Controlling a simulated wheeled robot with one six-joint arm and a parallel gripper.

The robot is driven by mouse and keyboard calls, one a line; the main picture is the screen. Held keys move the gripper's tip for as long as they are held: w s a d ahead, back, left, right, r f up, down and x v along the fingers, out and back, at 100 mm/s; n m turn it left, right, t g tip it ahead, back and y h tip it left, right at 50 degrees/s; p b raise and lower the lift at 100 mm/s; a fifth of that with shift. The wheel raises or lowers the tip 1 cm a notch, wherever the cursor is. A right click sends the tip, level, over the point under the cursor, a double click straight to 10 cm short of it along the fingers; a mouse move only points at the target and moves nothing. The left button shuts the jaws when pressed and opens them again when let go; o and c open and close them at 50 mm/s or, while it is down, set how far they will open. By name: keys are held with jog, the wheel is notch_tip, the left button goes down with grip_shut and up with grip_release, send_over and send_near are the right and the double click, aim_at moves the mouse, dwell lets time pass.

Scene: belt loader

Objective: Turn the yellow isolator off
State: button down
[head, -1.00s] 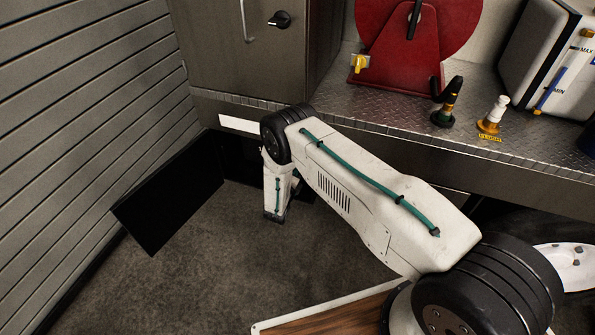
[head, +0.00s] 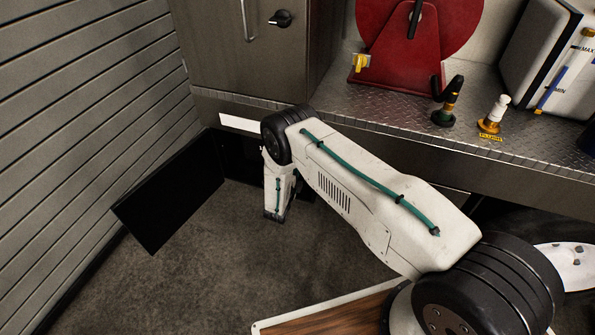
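A small yellow handle (head: 360,63) on a metal fitting stands at the left of the red reel, on the diamond-plate shelf. I cannot tell whether it is the isolator; no other yellow switch shows clearly. An open dark compartment (head: 240,160) lies below the shelf, behind my arm's end. My arm reaches from the lower right toward this opening, and its last visible link points down in front of it. My gripper is hidden from this view, so its fingers and anything in them do not show.
A black panel (head: 170,195) hangs open left of the compartment, close to my arm. The red reel (head: 415,45), a green-based valve (head: 446,105) and a white-topped valve (head: 494,115) stand on the shelf (head: 390,110). A grey cabinet (head: 250,50) stands above. The floor ahead is bare.

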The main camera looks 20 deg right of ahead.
jog(key=c, duration=1.4)
grip_release()
jog(key=shift+c, duration=0.2)
jog(key=v, duration=0.8)
